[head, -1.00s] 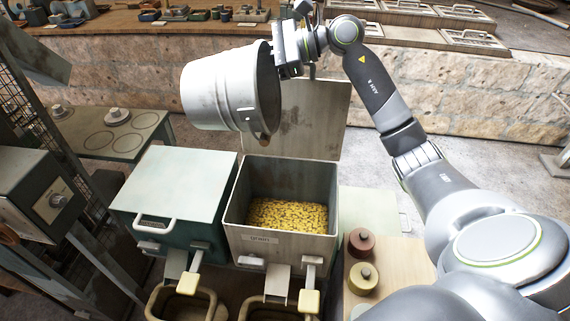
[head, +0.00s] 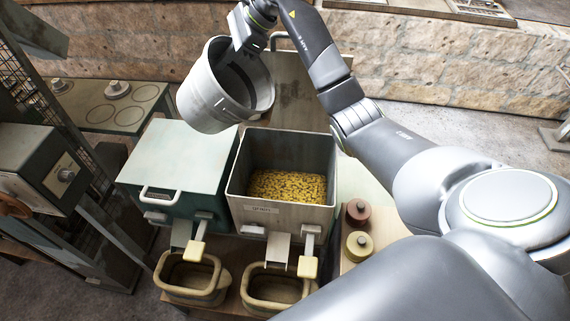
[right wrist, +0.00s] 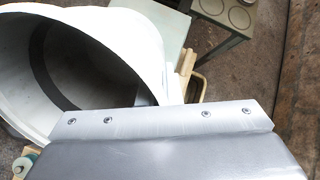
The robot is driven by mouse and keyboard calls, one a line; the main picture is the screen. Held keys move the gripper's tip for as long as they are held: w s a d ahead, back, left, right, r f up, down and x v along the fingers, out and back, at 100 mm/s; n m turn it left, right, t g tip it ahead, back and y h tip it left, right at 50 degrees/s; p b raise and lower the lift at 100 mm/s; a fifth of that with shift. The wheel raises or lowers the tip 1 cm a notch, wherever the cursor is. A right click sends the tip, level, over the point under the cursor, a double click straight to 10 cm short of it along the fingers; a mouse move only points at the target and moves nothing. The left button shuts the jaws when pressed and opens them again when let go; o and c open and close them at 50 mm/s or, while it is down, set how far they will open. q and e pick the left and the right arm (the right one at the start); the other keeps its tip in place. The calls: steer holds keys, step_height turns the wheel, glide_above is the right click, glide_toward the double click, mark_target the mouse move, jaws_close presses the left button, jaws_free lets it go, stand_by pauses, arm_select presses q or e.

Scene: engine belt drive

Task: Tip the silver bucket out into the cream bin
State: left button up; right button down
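The silver bucket (head: 203,108) hangs in the air, above and behind the gap between the cream bin and the green bin. It is tilted, with its mouth towards the right and towards me. No grain shows in the part of its inside that I see; it also fills the upper left of the right wrist view (right wrist: 150,50). My right gripper (head: 248,42) is shut on the bucket at its upper rim; the fingertips are hard to make out. The cream bin (head: 290,219) stands open, with yellow grain (head: 288,186) inside. My left gripper is out of view.
The cream bin's lid (head: 300,95) stands raised behind it. A closed green bin (head: 175,155) stands to its left. Two tan tubs (head: 190,297) sit below the chutes. A red knobbed weight (head: 357,212) and a yellow one (head: 359,245) stand at the right.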

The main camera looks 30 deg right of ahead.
steer(key=shift+g+h, duration=0.6)
steer(key=shift+h, duration=0.3)
steer(key=b+x, duration=0.2)
steer(key=x, duration=0.2)
steer(key=shift+w+d, duration=0.15)
steer(key=shift+w, duration=0.05)
steer(key=shift+w+a+f+g+h, duration=0.2)
steer(key=shift+w+a+g+h, duration=0.2)
steer(key=shift+a+h, duration=0.15)
steer(key=shift+g+h, duration=0.6)
steer(key=shift+h, duration=0.15)
steer(key=x, duration=0.1)
steer(key=b+x, duration=0.1)
steer(key=x, duration=0.1)
steer(key=b+x, duration=0.1)
steer(key=shift+w+a+f, duration=0.1)
steer(key=shift+w+f, duration=0.05)
steer(key=shift+w, duration=0.15)
steer(key=shift+w+a+f+g+h+b, duration=0.25)
steer(key=shift+a+f+g+h+b, duration=0.15)
steer(key=shift+f, duration=0.5)
steer(key=shift+w+a+f+g+h+b, duration=0.2)
steer(key=shift+f+g+h+b, duration=0.25)
steer(key=shift+f, duration=0.4)
steer(key=shift+w+a+f+g+h+b, duration=0.3)
steer(key=shift+f+h+b, duration=0.2)
steer(key=shift+f, duration=0.5)
steer(key=shift+s+f, duration=0.1)
steer(key=shift+s, duration=0.05)
